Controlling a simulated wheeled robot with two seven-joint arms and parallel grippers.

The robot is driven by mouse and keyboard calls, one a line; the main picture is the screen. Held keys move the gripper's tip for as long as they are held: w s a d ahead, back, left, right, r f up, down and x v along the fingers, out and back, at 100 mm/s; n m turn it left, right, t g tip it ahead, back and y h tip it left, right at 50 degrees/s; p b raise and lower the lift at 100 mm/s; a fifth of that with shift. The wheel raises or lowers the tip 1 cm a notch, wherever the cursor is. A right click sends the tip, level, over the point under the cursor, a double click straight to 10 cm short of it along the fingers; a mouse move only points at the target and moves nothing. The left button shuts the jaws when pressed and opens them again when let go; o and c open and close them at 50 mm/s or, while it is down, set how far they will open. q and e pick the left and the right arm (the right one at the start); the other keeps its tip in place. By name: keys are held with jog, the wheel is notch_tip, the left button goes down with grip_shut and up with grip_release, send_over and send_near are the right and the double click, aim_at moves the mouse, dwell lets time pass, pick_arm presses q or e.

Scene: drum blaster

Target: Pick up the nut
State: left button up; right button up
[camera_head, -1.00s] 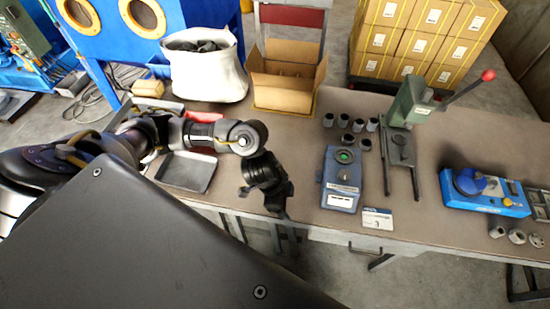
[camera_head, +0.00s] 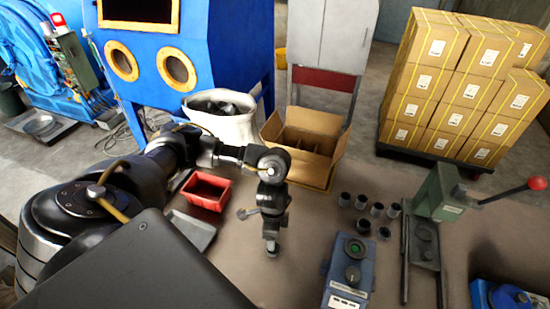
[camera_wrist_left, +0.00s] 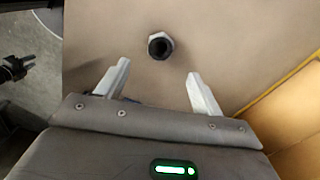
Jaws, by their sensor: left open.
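The nut (camera_wrist_left: 160,46) is a grey hexagonal piece with a dark round hole, lying alone on the brown table top in the left wrist view. My left gripper (camera_wrist_left: 158,76) is open with nothing between its two pale fingers. In that picture the nut sits just beyond the fingertips, roughly centred between them and apart from both. In the head view my left gripper (camera_head: 271,248) points down over the table, left of the blue control box; I cannot make out the nut there. My right gripper is not clearly in view.
An open cardboard box (camera_head: 322,148) stands behind the gripper. A red bin (camera_head: 206,189) and a grey tray (camera_head: 193,229) lie to its left. Several dark cylinders (camera_head: 377,209), a blue control box (camera_head: 348,271) and a green lever press (camera_head: 437,195) are to its right.

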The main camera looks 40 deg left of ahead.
pick_arm(q)
notch_tip(320, 180, down, 4)
jog(key=shift+d+b, duration=0.15)
jog(key=shift+b, duration=0.2)
jog(key=shift+w+f, duration=0.15)
jog(key=shift+f, duration=0.2)
notch_tip(320, 180, down, 5)
pick_arm(e)
jog(key=shift+a+f, duration=0.1)
jog(key=shift+f, duration=0.35)
pick_arm(q)
jog(key=c, duration=1.2)
